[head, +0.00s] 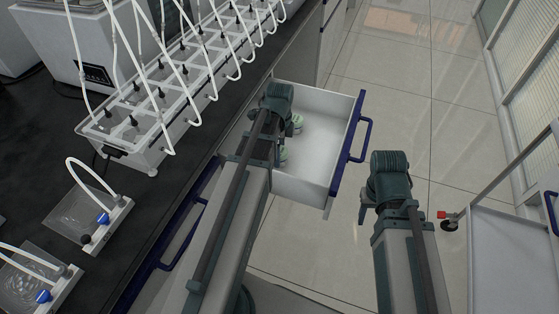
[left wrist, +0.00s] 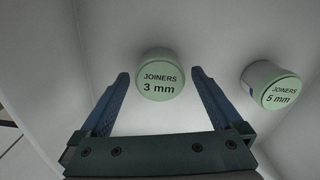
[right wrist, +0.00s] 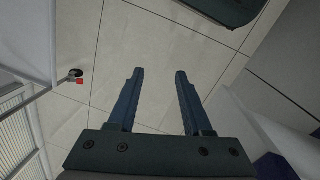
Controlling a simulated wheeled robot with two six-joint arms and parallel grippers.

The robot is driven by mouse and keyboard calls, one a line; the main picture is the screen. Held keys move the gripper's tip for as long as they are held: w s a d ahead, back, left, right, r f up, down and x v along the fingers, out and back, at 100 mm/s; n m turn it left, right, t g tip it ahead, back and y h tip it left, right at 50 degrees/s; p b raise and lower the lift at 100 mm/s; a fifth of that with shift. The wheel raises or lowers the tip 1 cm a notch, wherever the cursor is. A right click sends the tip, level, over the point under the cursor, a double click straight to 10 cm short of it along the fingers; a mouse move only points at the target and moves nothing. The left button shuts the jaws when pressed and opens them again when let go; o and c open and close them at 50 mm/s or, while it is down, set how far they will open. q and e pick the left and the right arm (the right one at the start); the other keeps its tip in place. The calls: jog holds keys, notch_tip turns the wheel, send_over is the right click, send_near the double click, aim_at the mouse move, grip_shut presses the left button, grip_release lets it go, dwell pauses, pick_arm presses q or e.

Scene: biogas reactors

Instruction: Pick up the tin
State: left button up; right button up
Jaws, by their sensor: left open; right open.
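Two tins with pale green lids are in the open white drawer. In the left wrist view, the tin marked "JOINERS 3 mm" (left wrist: 160,80) lies ahead between the two fingers of my left gripper (left wrist: 158,82), which is open. The tin marked "JOINERS 5 mm" (left wrist: 272,86) is to the right, outside the fingers. In the head view the tins show partly beside my left arm, one farther back (head: 297,121) and one nearer (head: 283,155). My left fingertips are hidden there. My right gripper (right wrist: 159,72) is open and empty, over the floor.
The white drawer (head: 318,160) has a blue handle (head: 354,145) on its outer side. A black bench (head: 148,185) with a tubed tank rack (head: 165,100) and flat bags is to the left. A white cart (head: 510,245) stands at the right. Tiled floor lies between.

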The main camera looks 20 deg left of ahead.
pick_arm(q)
notch_tip(320, 180, down, 2)
jog(key=shift+f+b, duration=0.2)
jog(key=shift+b, duration=0.5)
pick_arm(e)
notch_tip(320, 180, down, 2)
jog(key=shift+f, duration=0.15)
pick_arm(q)
jog(key=shift+r, duration=0.1)
jog(key=c, duration=1.3)
jog(key=shift+c, duration=0.2)
notch_tip(320, 180, up, 10)
jog(key=p, duration=1)
pick_arm(e)
notch_tip(320, 180, up, 10)
